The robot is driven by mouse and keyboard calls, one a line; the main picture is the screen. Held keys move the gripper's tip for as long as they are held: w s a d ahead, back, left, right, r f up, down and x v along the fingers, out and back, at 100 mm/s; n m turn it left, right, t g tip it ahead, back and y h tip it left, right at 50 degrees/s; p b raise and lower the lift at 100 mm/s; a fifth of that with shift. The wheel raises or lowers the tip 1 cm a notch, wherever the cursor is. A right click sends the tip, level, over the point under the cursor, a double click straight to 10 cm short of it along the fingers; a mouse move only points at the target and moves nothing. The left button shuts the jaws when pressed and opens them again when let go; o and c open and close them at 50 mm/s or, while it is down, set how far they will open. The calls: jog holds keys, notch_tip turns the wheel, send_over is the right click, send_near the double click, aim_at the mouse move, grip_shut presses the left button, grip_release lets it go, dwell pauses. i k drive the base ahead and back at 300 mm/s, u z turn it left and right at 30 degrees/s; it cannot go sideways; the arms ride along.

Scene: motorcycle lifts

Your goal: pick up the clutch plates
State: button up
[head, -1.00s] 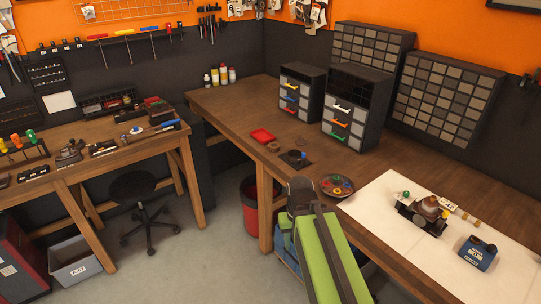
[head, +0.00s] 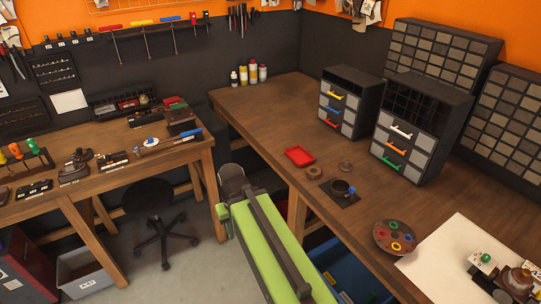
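Small round brown discs lie on the wooden bench in the head view. One thick disc with a centre hole (head: 314,173) is right of the red tray, and a flatter disc (head: 345,167) lies just behind it. They may be the clutch plates, but I cannot tell for sure at this size. A round brown dish (head: 395,236) with several coloured rings stands nearer, by the white mat. My green arm reaches up from the bottom and ends in a dark joint, left of and apart from the discs. No gripper fingers show.
A red tray (head: 299,156) and a dark mat with a small cup (head: 340,187) lie on the wooden bench (head: 262,115). Drawer cabinets (head: 408,135) stand behind. A white mat (head: 445,262) holds parts at right. A stool (head: 152,205) stands on the floor at left.

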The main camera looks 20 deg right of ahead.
aim_at(313, 172)
jog(key=u, duration=0.25)
jog(key=i, duration=1.15)
